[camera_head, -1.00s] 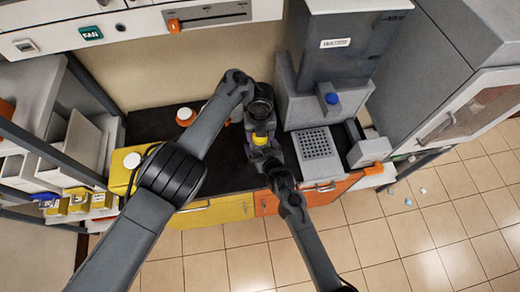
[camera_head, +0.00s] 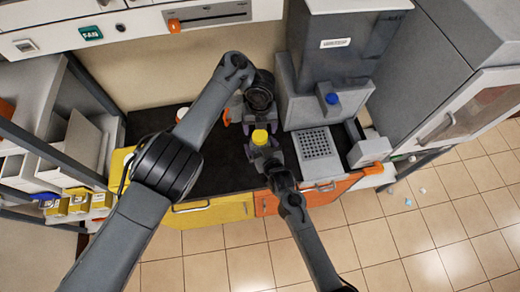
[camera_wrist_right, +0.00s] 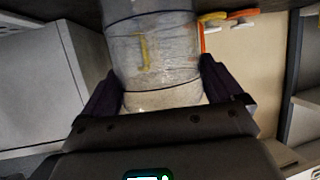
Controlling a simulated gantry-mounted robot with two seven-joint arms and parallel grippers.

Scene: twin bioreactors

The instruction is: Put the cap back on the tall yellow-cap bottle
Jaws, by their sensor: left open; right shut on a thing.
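The yellow cap (camera_head: 260,137) shows on top of the bottle that my right gripper holds, in the head view. I cannot tell whether it is fully seated. My right gripper (camera_head: 264,152) is shut on the bottle, whose clear body (camera_wrist_right: 158,55) stands between the dark purple fingers in the right wrist view. The bottle's top is out of that view. My left gripper (camera_head: 248,121) is open, just behind the cap and apart from it in the picture. Its wrist partly hides its fingers.
The dark bench top (camera_head: 220,175) is mostly clear to the left. A grey machine with a perforated plate (camera_head: 316,143) and blue knob (camera_head: 332,98) stands to the right. A white-topped container (camera_head: 182,114) is partly hidden behind my left arm.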

